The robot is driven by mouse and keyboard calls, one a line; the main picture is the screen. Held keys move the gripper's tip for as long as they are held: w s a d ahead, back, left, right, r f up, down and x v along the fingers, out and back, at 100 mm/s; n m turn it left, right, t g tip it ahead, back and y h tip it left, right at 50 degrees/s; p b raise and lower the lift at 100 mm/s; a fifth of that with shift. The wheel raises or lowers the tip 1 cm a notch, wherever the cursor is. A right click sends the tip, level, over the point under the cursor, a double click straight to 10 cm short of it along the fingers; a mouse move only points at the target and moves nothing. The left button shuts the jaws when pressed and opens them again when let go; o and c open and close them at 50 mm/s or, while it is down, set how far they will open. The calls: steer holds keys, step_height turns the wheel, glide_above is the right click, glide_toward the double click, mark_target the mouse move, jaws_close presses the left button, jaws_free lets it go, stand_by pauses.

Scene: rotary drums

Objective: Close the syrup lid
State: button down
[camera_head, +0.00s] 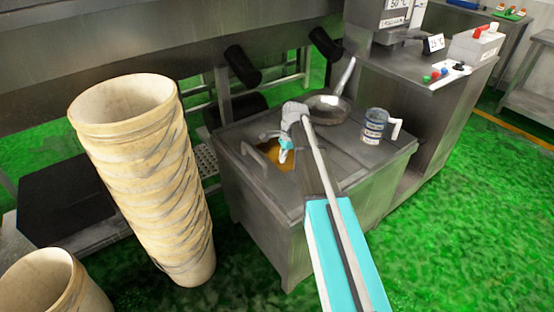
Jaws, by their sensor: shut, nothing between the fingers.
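The steel syrup cabinet (250,205) stands in the middle of the camera_head view. Its top has an opening on the left half, with amber syrup (272,160) visible inside. A thin grey bar or handle (252,151) shows at the left edge of this opening; I cannot tell for sure whether it belongs to the lid. My arm reaches in from the bottom, and my gripper (285,157) is over the right side of the opening, shut and empty. My gripper and wrist hide part of the opening. Whether the gripper touches anything is too small to tell.
A pan (328,108) and a labelled jug (374,127) stand on the cabinet's top, behind and right of my arm. A tall stack of buckets (150,190) stands on the left. A counter with buttons (435,75) is at the back right. Green floor (460,200) is clear at right.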

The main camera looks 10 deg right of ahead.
steer(key=p+v, duration=0.7)
steer(key=v, duration=0.1)
stand_by(0.4)
stand_by(0.5)
steer(key=s+a+r+n+h+p, duration=0.1)
steer(key=s+r+n+p, duration=0.4)
steer(key=s, duration=0.6)
steer(key=s+a+r+n+h+p, duration=0.1)
steer(key=s+a+r+n+p, duration=0.3)
steer(key=s+n, duration=0.6)
steer(key=shift+s+r+n+t+h+p, duration=0.35)
steer(key=shift+s+r+p, duration=0.2)
steer(key=shift+s+p, duration=0.5)
steer(key=shift+s, duration=0.2)
